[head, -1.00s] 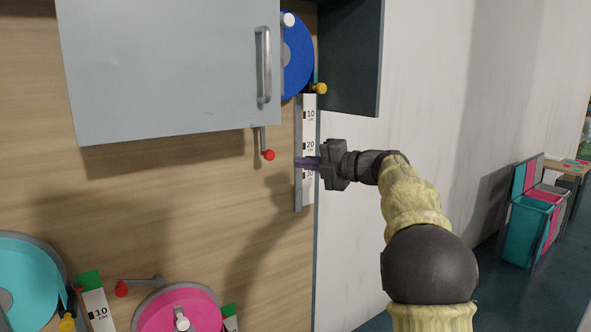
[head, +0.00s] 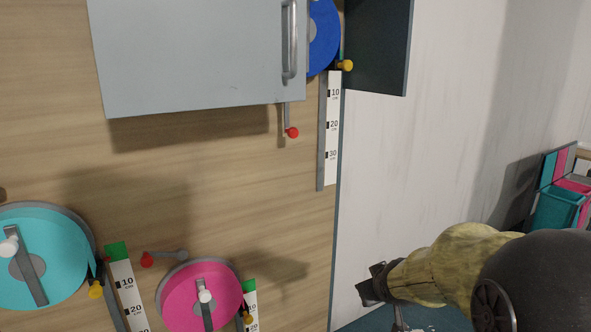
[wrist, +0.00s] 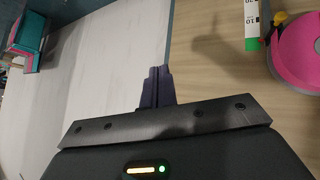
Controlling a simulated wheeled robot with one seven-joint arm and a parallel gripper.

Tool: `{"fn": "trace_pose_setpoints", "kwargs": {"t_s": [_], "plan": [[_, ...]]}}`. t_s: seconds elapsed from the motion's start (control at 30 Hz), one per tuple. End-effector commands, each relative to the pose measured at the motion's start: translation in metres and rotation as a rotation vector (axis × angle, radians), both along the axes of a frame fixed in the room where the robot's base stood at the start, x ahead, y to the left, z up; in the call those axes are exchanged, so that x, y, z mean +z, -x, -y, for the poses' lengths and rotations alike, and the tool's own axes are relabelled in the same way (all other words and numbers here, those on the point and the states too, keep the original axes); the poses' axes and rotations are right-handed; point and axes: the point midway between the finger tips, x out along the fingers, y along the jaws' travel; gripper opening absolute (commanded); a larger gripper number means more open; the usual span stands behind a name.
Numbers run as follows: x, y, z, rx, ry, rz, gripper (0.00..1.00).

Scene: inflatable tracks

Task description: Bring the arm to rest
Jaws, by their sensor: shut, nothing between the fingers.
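My gripper (wrist: 156,72) shows in the wrist view with its two dark fingers together and nothing between them. In the head view my arm is bent low at the bottom right, in front of the white wall (head: 440,130). The dark wrist end shows there, but the fingertips cannot be made out. My gripper is apart from the wooden panel (head: 240,190) and its reels.
A grey cabinet door (head: 190,50) with a handle covers the panel's top. A blue reel (head: 322,40) is beside it. A cyan reel (head: 65,250) and a pink reel (head: 190,280) are at lower left. Coloured bins (head: 560,205) stand at right.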

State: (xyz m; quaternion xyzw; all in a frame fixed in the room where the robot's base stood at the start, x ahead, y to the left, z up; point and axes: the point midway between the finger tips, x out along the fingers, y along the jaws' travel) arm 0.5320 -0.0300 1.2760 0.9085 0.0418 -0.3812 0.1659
Motion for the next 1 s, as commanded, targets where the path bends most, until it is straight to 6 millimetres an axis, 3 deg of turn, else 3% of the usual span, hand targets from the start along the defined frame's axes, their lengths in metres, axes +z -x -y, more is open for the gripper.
{"fn": "trace_pose_setpoints", "kwargs": {"t_s": [0.03, 0.2, 0.3, 0.4, 1.0], "plan": [[-0.019, 0.027, -0.003, -0.042, -0.035, -0.080, 0.00], [-0.069, 0.115, -0.017, -0.178, -0.141, -0.342, 0.00], [-0.086, 0.157, -0.025, -0.236, -0.184, -0.461, 0.00], [-0.095, 0.180, -0.030, -0.269, -0.208, -0.525, 0.00], [-0.096, 0.185, -0.030, -0.277, -0.212, -0.540, 0.00]]}}
